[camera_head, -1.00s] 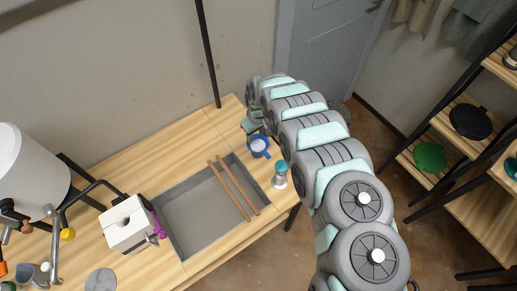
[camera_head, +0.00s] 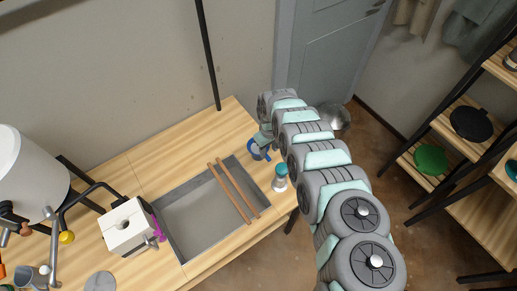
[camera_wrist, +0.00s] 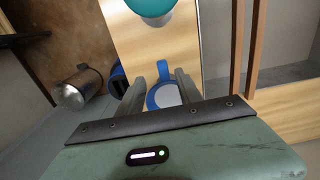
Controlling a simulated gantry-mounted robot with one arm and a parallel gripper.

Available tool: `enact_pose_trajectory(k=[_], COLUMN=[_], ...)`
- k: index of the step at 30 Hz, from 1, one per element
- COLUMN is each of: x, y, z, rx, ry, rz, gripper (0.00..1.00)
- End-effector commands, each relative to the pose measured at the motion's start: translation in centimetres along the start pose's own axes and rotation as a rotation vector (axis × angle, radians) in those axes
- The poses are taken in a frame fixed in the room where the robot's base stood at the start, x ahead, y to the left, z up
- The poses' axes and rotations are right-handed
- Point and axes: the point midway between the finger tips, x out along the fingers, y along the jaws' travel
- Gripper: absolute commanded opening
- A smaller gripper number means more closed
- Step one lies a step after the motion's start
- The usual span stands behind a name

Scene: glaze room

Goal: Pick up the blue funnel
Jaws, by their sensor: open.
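The blue funnel (camera_head: 255,154) stands on the wooden table at the back corner of the sink, partly covered by my gripper in the head view. In the wrist view the funnel (camera_wrist: 153,98) shows as a blue rim around a white inside, with a blue loop handle. My gripper (camera_wrist: 162,88) is open. Its two grey fingers frame the funnel, one on each side in that view. I cannot tell whether they touch it. In the head view my gripper (camera_head: 264,141) is right at the funnel; part of the rim is hidden.
A teal-topped shaker (camera_head: 280,180) stands at the table's right edge, near the funnel. Two wooden sticks (camera_head: 232,190) lie across the grey sink basin (camera_head: 195,220). A white block-shaped item (camera_head: 127,225) stands left of the sink. A metal bin (camera_head: 336,117) is on the floor behind my arm.

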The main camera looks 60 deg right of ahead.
Motion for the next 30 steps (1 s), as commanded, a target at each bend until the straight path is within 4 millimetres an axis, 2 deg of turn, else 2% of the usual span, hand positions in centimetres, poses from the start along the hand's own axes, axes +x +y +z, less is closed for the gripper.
enact_pose_trajectory(k=[6,10,12,15,22,30], x=[1.5,3.0,4.4,5.2,5.0,5.0], y=[-0.5,-0.9,-0.8,-0.7,-0.6,-0.6], z=[0.3,0.5,0.4,0.5,0.6,0.5], rx=[0.001,0.000,0.001,-0.001,0.000,0.000], ry=[-0.002,-0.002,0.001,-0.001,-0.002,-0.002], rz=[-0.003,-0.004,-0.001,-0.001,0.000,0.000], gripper=[0.42,0.42,0.42,0.42,0.42,0.21])
